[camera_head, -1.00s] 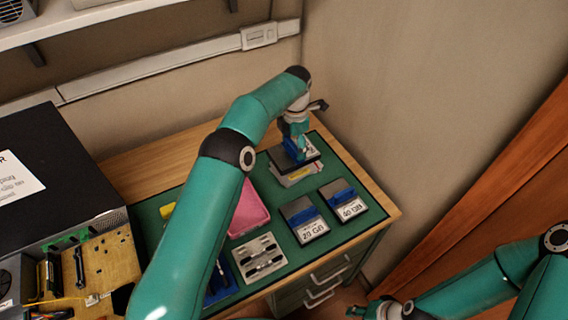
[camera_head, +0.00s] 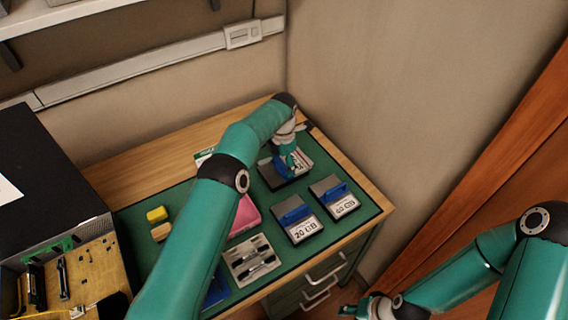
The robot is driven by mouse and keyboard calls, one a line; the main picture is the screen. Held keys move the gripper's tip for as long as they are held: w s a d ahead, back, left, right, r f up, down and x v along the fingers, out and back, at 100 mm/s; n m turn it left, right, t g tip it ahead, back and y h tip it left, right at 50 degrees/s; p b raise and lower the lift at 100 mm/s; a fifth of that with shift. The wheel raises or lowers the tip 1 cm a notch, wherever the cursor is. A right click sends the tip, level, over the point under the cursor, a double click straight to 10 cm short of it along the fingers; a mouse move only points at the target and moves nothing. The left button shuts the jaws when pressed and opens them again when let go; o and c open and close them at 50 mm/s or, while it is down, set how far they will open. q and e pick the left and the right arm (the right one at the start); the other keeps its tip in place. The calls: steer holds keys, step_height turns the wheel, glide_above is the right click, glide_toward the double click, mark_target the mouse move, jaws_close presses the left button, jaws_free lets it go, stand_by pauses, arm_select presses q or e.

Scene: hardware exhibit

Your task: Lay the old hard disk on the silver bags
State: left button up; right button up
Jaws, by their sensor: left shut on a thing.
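My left gripper (camera_head: 284,163) is shut on the blue handle of a dark hard disk (camera_head: 270,178) at the back right of the green mat. The disk's pale label shows only in part beside the gripper. The silver bags cannot be told apart beneath the disk, and whether it touches them is not clear. Two other disks with blue handles lie in front: one labelled 20 GB (camera_head: 303,229) and one whose label is hard to read (camera_head: 345,206). My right gripper (camera_head: 352,308) is low at the bottom, off the desk, and its jaws are too small to read.
A pink tray (camera_head: 244,217), partly behind my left arm, and a grey tool holder (camera_head: 254,260) lie on the green mat (camera_head: 285,260). A yellow block (camera_head: 157,214) is at left. An open computer case (camera_head: 50,170) stands at far left. A wall closes the right side.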

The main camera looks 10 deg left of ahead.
mark_target(283, 162)
arm_select(q)
steer(key=o, duration=0.8)
steer(key=shift+f, duration=0.15)
steer(key=shift+c, duration=0.2)
steer(key=shift+r, duration=0.5)
step_height(283, 162, up, 6)
steer(key=shift+w+r+b, duration=0.1)
steer(key=shift+r+b, duration=0.05)
steer(key=shift+b, duration=0.25)
step_height(283, 162, up, 5)
steer(key=shift+p, duration=1.25)
